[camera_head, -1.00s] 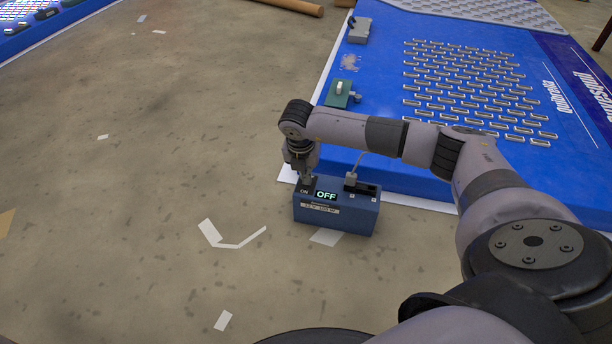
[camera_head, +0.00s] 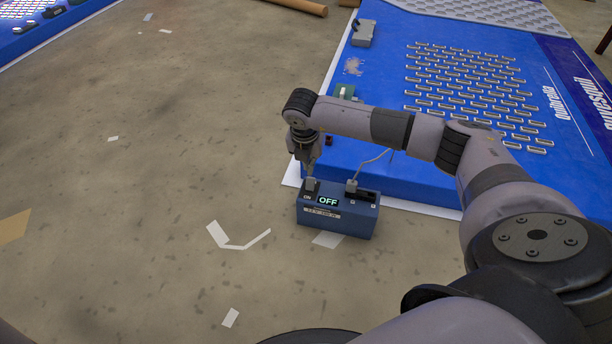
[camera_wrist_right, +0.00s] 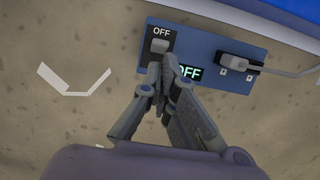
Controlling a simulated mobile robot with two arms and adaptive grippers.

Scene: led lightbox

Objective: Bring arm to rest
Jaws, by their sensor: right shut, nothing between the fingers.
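My right arm (camera_head: 420,130) reaches in from the right. My right gripper (camera_head: 309,174) points down just above the switch end of a blue power box (camera_head: 340,215). It is shut and empty. In the right wrist view the shut fingertips (camera_wrist_right: 167,62) are beside a grey rocker switch (camera_wrist_right: 159,46) under an "OFF" label; whether they touch it I cannot tell. The box's lit display (camera_head: 328,201) reads "OFF". A grey plug with a cable (camera_head: 352,186) sits in the box's other end. My left gripper is out of view.
A large blue panel (camera_head: 400,60) with rows of small slots lies behind the box. The concrete floor (camera_head: 130,200) at left is clear apart from flat scraps.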

